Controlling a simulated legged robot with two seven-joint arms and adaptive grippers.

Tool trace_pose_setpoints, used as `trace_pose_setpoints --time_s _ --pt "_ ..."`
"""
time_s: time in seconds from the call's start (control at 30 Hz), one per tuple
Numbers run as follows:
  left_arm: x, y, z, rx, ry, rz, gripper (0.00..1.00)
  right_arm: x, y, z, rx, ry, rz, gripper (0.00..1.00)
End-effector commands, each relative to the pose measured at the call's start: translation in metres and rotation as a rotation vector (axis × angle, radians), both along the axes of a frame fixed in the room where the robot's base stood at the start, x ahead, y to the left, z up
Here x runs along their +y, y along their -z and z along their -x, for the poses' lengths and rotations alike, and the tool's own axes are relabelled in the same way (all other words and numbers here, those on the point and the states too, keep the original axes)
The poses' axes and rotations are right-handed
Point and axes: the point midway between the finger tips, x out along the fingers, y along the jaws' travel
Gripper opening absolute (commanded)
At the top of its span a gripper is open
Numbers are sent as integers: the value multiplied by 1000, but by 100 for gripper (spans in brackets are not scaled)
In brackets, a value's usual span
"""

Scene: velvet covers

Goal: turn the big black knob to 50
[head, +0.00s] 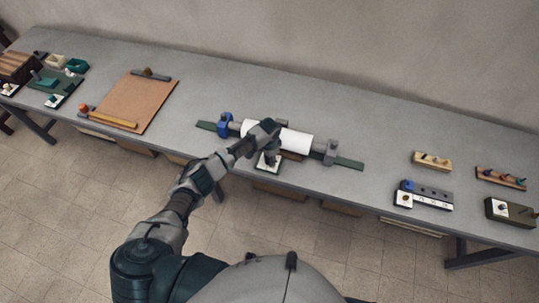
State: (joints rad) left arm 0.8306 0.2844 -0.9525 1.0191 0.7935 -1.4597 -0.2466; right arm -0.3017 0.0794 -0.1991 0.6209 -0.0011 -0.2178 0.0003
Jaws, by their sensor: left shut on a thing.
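My left arm reaches from the lower left to the middle of the bench. My left gripper (270,157) points down over a small dark-edged unit with a white plate (263,166) near the bench's front edge. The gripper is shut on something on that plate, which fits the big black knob. The gripper hides most of the knob, and its pointer and any scale numbers are too small to read. My right gripper is not in view.
Just behind the gripper lies a white cylinder (295,139) between a blue clamp (225,124) and a grey clamp (331,151) on a green rail (350,163). A brown board (130,102) lies left. Small peg blocks (432,161) and panels (424,196) stand right. The grey bench (380,130) has clear room between.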

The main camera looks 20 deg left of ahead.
Motion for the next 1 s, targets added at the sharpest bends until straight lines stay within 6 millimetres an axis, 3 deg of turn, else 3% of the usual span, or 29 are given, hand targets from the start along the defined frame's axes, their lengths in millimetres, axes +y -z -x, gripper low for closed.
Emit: trace_pose_setpoints --time_s 0.03,0.4,1.0 --pt "0 -5 0 1 -45 -1 4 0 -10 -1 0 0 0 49" --pt "0 -4 0 -1 -395 -1 4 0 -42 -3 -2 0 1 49" --pt "0 -1 -1 -2 -780 -1 4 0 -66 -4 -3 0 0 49"
